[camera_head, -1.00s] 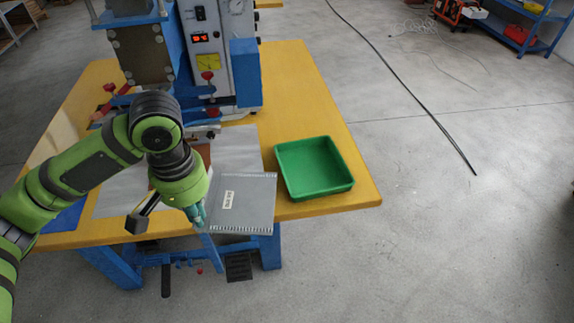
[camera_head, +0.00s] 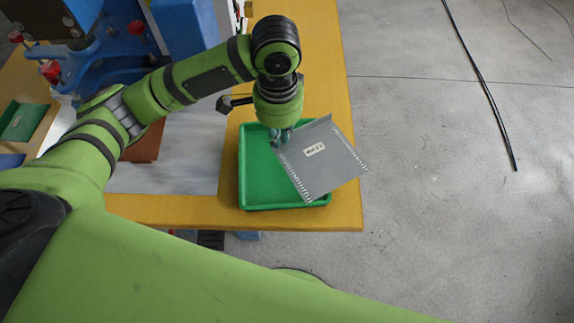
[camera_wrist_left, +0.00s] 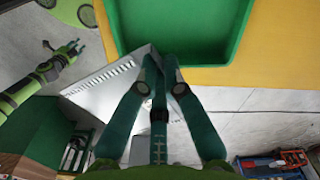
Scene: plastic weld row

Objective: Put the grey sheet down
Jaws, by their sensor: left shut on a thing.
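The grey sheet (camera_head: 328,168) is a thin plate with a white printed label and notched edges. My left gripper (camera_head: 281,138) is shut on its upper-left edge in the head view. The sheet is turned askew and covers the right part of the green tray (camera_head: 243,190). Its right corner sticks out past the table edge. In the left wrist view the fingers (camera_wrist_left: 157,58) meet at the sheet (camera_wrist_left: 100,92), with the tray (camera_wrist_left: 122,35) beyond. I cannot tell whether the sheet touches the tray. My right gripper (camera_wrist_left: 76,48) shows small in the wrist view, its jaw state unclear.
The yellow table (camera_head: 345,212) has a narrow bare strip right of the tray. A blue machine (camera_head: 185,25) stands at the back left. A brown block (camera_head: 146,150) lies under my left arm. A black cable (camera_head: 480,80) runs over the floor.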

